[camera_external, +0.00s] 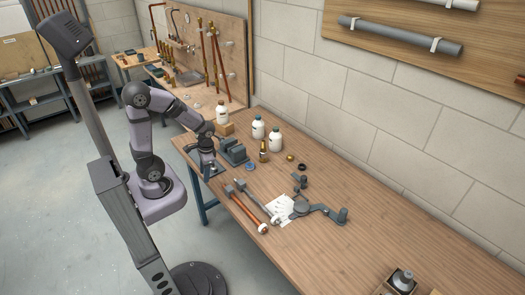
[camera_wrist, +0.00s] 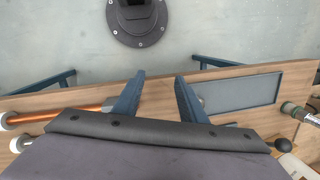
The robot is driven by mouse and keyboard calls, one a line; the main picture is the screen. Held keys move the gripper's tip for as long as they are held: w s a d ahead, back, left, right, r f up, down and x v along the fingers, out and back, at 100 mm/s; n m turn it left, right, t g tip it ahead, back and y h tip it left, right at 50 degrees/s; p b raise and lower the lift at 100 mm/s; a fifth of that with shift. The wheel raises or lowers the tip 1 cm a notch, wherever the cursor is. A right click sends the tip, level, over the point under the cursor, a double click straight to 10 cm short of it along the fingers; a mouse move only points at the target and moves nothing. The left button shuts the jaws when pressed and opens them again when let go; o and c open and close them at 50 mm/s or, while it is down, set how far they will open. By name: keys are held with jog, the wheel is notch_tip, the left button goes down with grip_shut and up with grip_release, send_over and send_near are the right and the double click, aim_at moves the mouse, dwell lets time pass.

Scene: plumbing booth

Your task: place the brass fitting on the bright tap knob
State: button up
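A small round brass piece (camera_external: 290,157), which looks like the brass fitting, lies on the bench in the external view. A taller brass-coloured piece (camera_external: 263,152) stands to its left, so I cannot be sure which is the fitting. A pale metallic knob (camera_external: 402,277) tops a block at the front right; I cannot confirm it is the bright tap knob. My gripper (camera_wrist: 158,80) is open, its two blue fingers apart with only bench edge and floor between them. In the external view my gripper (camera_external: 208,166) is over the bench's left end, away from both brass pieces.
A grey vise (camera_external: 233,152) is right beside my gripper. A copper pipe (camera_external: 248,214), a white sheet (camera_external: 283,210) and a dark grey tool (camera_external: 318,209) lie mid-bench. The bench between these and the front-right block is clear.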

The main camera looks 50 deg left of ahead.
jog(key=d+n+h, duration=0.1)
jog(key=d+n+t, duration=0.1)
jog(key=shift+d+r+n+h, duration=0.15)
jog(key=shift+r+n+h, duration=0.15)
jog(key=shift+r+h, duration=0.1)
dwell(1.1)
